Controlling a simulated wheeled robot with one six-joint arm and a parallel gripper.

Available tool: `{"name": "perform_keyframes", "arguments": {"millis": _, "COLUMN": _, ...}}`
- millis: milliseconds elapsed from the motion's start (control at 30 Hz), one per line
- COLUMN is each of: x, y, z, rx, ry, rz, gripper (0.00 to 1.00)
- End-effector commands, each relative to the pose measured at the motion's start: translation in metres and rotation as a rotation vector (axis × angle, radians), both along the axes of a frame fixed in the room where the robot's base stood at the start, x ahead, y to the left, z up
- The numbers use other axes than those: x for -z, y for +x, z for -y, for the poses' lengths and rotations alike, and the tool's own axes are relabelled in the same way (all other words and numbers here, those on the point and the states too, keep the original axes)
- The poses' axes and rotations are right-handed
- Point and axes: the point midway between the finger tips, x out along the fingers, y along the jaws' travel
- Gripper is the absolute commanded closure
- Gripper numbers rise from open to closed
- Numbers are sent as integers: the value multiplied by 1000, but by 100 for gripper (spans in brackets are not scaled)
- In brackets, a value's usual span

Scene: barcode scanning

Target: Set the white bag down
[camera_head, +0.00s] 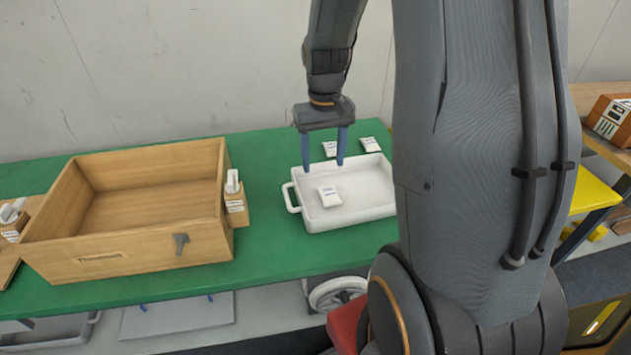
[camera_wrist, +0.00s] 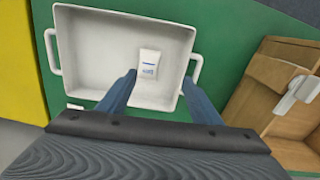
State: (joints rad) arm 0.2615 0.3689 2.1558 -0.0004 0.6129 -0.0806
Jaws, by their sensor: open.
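A small white bag (camera_head: 329,196) with a printed label lies flat in the white tray (camera_head: 349,222) on the green table. In the wrist view the same bag (camera_wrist: 149,63) lies inside the tray (camera_wrist: 101,22), towards its right part. My gripper (camera_head: 323,166) points down over the tray, its blue fingers apart and empty. In the wrist view the fingers (camera_wrist: 160,85) are spread on both sides with the bag between and beyond them. The bag is apart from both fingers.
Two more white bags (camera_head: 330,149) (camera_head: 370,144) lie on the green table (camera_head: 262,165) behind the tray. A large empty wooden box (camera_head: 125,245) stands left of the tray. A white scanner-like device on a small wooden block (camera_head: 235,202) stands beside the box.

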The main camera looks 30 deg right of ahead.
Motion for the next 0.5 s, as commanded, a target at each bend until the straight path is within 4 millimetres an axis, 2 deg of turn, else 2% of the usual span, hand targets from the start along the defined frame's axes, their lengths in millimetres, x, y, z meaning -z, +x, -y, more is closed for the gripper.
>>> {"name": "perform_keyframes", "arguments": {"millis": 33, "x": -8, "y": -14, "z": -20, "rx": -28, "ry": -1, "rz": 4, "gripper": 41}}
{"name": "perform_keyframes", "arguments": {"millis": 100, "x": -16, "y": -36, "z": -47, "rx": -61, "ry": -1, "rz": 10, "gripper": 41}}
{"name": "perform_keyframes", "arguments": {"millis": 233, "x": -26, "y": -81, "z": -88, "rx": -119, "ry": 0, "rz": 17, "gripper": 41}}
{"name": "perform_keyframes", "arguments": {"millis": 400, "x": -29, "y": -125, "z": -116, "rx": -168, "ry": 0, "rz": 22, "gripper": 41}}
{"name": "perform_keyframes", "arguments": {"millis": 500, "x": -29, "y": -135, "z": -122, "rx": -178, "ry": 1, "rz": 24, "gripper": 41}}
